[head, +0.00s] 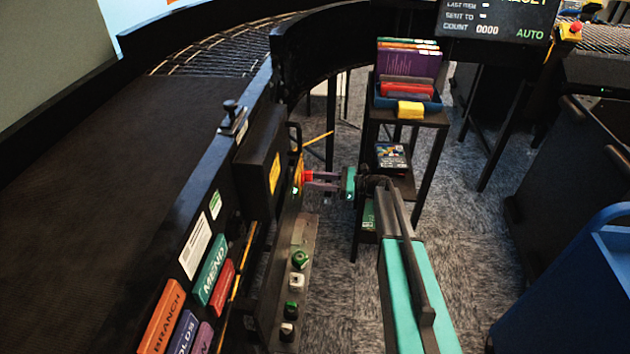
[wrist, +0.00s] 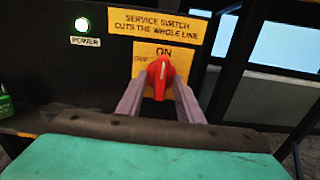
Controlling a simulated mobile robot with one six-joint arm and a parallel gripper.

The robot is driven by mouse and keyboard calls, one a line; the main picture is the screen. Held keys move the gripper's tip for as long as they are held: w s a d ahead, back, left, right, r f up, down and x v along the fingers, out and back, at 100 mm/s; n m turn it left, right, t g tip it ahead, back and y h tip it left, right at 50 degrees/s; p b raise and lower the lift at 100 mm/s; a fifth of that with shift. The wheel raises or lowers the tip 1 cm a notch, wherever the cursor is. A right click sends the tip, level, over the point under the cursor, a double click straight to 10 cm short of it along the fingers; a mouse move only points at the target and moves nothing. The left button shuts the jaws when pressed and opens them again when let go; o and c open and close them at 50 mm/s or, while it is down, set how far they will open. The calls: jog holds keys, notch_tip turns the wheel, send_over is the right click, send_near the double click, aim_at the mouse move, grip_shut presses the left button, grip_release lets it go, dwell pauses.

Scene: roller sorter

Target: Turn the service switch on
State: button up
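The service switch is a red rotary knob (wrist: 161,76) on a yellow plate marked ON above and OFF at the left. Its white mark stands upright, toward ON. A yellow label (wrist: 156,25) above reads that the service switch cuts the whole line. A round POWER light (wrist: 82,24) to the left glows. My gripper (wrist: 161,88) has one finger on each side of the knob, tips very close to it. Whether they press on it I cannot tell. In the head view my gripper (head: 318,180) reaches left to the red knob (head: 308,176) on the dark control box.
Green and white buttons (head: 300,260) line a ledge below the box. A shelf stand (head: 408,119) with books stands behind my gripper. A dark conveyor belt (head: 110,150) runs at the left. A blue cart (head: 570,290) is at the right. A screen (head: 497,22) reads COUNT 0000 and AUTO.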

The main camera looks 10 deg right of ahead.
jog(key=shift+d, duration=0.15)
jog(key=b+v, duration=0.1)
jog(key=v, duration=1.2)
jog(key=shift+d+b, duration=0.25)
jog(key=shift+b, duration=0.15)
jog(key=shift+s, duration=0.15)
